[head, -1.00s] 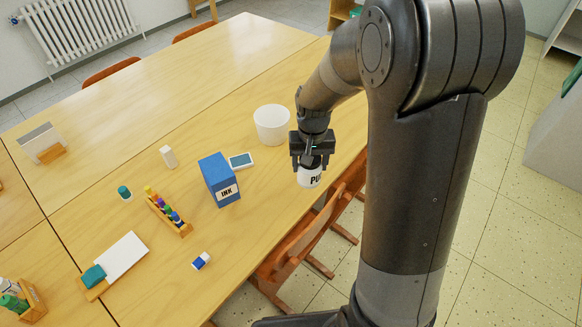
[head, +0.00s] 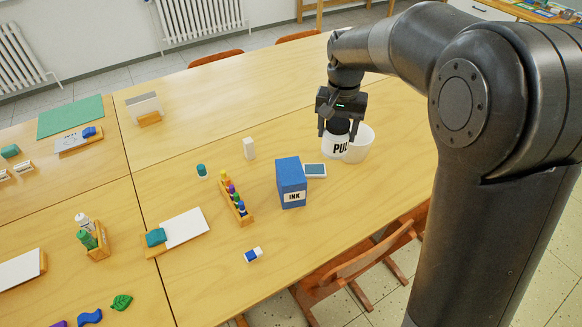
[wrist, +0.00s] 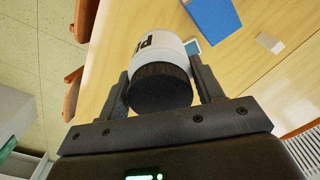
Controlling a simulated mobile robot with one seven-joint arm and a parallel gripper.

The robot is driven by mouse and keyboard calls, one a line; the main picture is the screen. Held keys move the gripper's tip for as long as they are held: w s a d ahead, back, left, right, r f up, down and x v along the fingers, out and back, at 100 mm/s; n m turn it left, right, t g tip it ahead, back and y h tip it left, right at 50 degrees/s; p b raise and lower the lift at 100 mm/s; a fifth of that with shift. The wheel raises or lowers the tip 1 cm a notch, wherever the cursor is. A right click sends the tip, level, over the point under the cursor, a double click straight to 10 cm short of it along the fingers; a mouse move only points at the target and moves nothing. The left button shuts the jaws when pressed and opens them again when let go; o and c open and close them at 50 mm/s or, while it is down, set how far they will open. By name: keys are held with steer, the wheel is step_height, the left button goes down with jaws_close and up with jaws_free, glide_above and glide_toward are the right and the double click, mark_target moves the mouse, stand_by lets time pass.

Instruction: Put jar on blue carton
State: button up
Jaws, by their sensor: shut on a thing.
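The jar (head: 336,147) is white with dark lettering and a black lid. My gripper (head: 341,130) is shut on it, with a finger on each side near the lid. In the wrist view the jar (wrist: 158,48) lies between the two fingers (wrist: 163,88), its dark lid towards the camera. In the head view the jar overlaps the front of the white bucket; the gap between them cannot be told. The blue carton (head: 291,182), labelled INK, stands upright on the table to the left of the jar. Its blue side also shows in the wrist view (wrist: 214,16).
A white bucket (head: 360,147) stands by the jar. A small flat device (head: 315,170) lies between carton and jar. A rack of coloured bottles (head: 243,214), a white block (head: 249,148) and an eraser (head: 253,255) are left of the carton. Chairs (head: 365,258) stand along the near edge.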

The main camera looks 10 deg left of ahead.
steer(key=shift+w+a+f, duration=0.1)
steer(key=shift+a+f, duration=2.6)
steer(key=shift+a, duration=0.25)
steer(key=shift+w+a+f, duration=0.1)
steer(key=shift+a+f, duration=2.6)
steer(key=shift+a, duration=0.25)
steer(key=shift+f, duration=0.15)
steer(key=o, duration=1.2)
